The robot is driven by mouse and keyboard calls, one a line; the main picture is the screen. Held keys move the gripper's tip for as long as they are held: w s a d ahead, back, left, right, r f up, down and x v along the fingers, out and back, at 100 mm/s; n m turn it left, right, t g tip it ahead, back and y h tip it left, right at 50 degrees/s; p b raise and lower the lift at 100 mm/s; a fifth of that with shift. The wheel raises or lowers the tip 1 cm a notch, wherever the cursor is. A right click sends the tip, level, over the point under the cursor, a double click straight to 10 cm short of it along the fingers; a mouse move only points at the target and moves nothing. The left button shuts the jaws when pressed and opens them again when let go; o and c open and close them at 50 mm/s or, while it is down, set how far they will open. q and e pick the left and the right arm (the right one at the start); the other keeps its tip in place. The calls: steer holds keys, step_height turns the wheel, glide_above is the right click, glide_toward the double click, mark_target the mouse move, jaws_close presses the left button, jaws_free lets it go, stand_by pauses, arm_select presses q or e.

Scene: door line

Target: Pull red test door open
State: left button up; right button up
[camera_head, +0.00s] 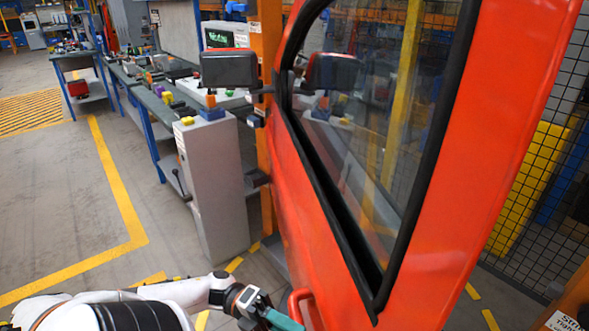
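The red test door (440,275) fills the right half of the head view, seen at a steep angle, with a black-framed window. A red handle (303,306) shows on it at the bottom edge of the picture. My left arm comes in from the bottom left, and its gripper (284,321) has a teal finger beside the handle. The picture's bottom edge cuts off the fingertips, so I cannot tell whether they touch or enclose the handle. My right gripper is not in view.
An orange post (266,50) stands at the door's left side, next to a grey cabinet (215,185). A dark mirror (229,69) sticks out there. Workbenches (150,100) stand behind. The floor on the left is clear, with yellow lines. A mesh fence (545,190) is at right.

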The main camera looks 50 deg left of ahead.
arm_select(q)
steer(key=shift+o, duration=1.3)
steer(key=b+v, duration=0.2)
steer(key=v, duration=1)
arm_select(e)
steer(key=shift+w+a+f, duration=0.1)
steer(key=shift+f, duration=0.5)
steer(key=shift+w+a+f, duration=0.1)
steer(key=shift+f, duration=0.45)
arm_select(q)
steer(key=shift+a, duration=0.1)
